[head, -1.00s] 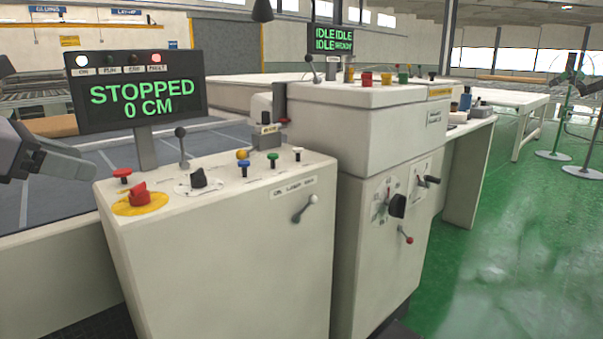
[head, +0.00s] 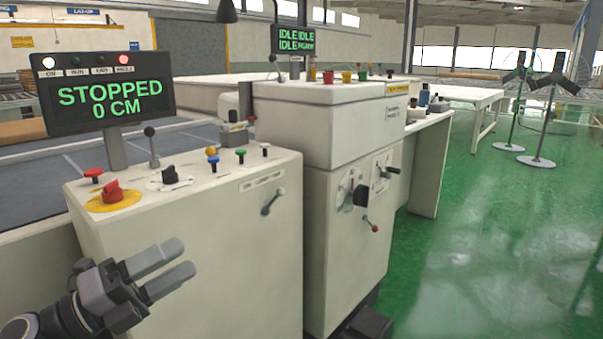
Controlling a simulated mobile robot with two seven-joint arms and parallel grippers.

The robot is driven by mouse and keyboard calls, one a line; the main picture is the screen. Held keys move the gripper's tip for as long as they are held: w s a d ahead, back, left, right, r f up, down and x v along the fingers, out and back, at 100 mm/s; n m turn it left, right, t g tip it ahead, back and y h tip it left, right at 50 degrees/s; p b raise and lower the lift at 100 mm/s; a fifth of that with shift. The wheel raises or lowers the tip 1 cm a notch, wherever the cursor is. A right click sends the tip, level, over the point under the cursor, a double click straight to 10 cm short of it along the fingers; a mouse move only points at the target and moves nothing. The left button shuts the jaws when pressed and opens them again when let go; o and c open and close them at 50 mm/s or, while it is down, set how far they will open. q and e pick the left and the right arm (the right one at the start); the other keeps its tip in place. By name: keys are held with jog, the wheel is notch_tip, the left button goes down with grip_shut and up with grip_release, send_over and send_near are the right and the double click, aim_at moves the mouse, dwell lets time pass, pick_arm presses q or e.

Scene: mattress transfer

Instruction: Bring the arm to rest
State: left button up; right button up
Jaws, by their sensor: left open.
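My left gripper (head: 172,268) shows at the lower left of the head view, in front of the near side of the white control console (head: 235,245). Its two grey fingers are apart with nothing between them. It is clear of the buttons on the console top, which lie above it in the picture. My left arm comes in from the bottom left corner. My right gripper is not in view.
A display (head: 108,92) reading "STOPPED 0 CM" stands on the console, near a red knob on a yellow disc (head: 112,194). A taller white cabinet (head: 345,230) with levers stands to the right. Green floor (head: 480,250) lies open at right.

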pick_arm(q)
jog(key=s+a+f+n+t+y, duration=0.1)
jog(key=s+f+n+t+y, duration=0.15)
jog(key=f+n+y, duration=0.55)
jog(key=s+a+f+n+t+y, duration=0.1)
jog(key=f+n+t+y, duration=0.25)
jog(key=f+n, duration=0.9)
jog(key=s+d+f+n+g+y, duration=0.3)
jog(key=s+f+n+g, duration=0.5)
jog(key=s+f, duration=0.45)
notch_tip(320, 180, up, 14)
jog(key=s+a+n+p, duration=0.1)
jog(key=s+a+p, duration=0.1)
jog(key=p, duration=1.7)
jog(key=shift+a+r+n+p, duration=0.2)
jog(key=shift+r+n+p, duration=0.05)
jog(key=shift+n+p, duration=0.1)
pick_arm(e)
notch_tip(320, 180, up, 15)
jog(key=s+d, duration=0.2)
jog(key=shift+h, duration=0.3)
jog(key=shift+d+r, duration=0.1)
